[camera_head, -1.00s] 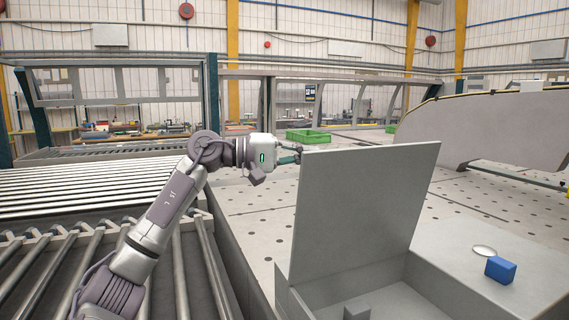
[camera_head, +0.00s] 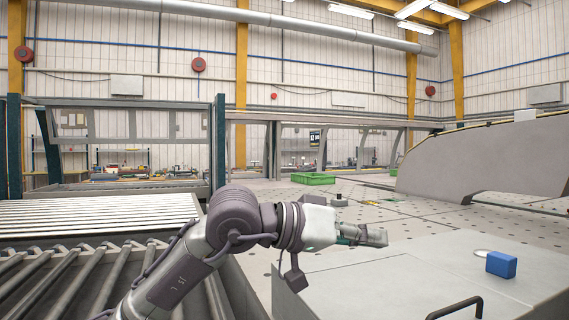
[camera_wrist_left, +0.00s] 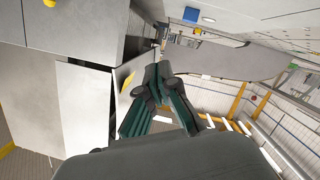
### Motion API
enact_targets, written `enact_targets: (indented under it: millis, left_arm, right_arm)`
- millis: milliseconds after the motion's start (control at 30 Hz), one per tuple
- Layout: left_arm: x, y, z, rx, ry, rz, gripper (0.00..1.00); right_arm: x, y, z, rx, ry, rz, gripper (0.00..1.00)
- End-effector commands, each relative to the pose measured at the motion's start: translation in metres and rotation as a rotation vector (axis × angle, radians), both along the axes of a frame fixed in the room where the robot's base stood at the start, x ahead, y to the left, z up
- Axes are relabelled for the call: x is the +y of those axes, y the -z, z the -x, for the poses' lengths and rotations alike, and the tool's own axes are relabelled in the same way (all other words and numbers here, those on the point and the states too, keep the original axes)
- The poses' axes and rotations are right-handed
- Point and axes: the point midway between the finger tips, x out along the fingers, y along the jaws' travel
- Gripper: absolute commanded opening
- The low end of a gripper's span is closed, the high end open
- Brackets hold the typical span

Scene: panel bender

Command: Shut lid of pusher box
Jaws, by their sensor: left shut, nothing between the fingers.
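The pusher box lid (camera_head: 400,288) lies down flat in the head view, about level with the box top (camera_head: 545,270) beside it. A black handle (camera_head: 455,308) stands on it at the lower edge of the picture. I cannot tell whether a thin gap is left along its edges. My left gripper (camera_head: 384,238) is just above the far part of the lid, its fingers shut and empty and pointing right. I cannot tell if they touch the lid. In the wrist view its dark green fingers (camera_wrist_left: 155,92) show close up. My right gripper is not in view.
A blue block (camera_head: 501,264) and a pale round disc (camera_head: 484,253) sit on the box top at the right. A green crate (camera_head: 313,178) stands further back on the perforated table (camera_head: 370,215). A roller conveyor (camera_head: 70,275) fills the left side.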

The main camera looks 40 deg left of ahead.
Motion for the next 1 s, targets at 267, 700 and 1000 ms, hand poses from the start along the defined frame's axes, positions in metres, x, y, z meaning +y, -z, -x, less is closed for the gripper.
enact_targets:
  millis: [267, 700, 1000]
  left_arm:
    - [-0.014, 0.033, 0.008, -0.053, 0.0, -0.09, 0.0]
    - [-0.017, 0.038, 0.01, -0.065, 0.001, -0.112, 0.0]
    - [-0.017, 0.028, 0.012, -0.067, 0.0, -0.111, 0.0]
  right_arm:
    - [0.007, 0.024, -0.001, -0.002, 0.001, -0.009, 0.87]
    - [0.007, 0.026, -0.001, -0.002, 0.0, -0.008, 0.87]
    - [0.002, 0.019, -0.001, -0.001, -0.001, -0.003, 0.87]
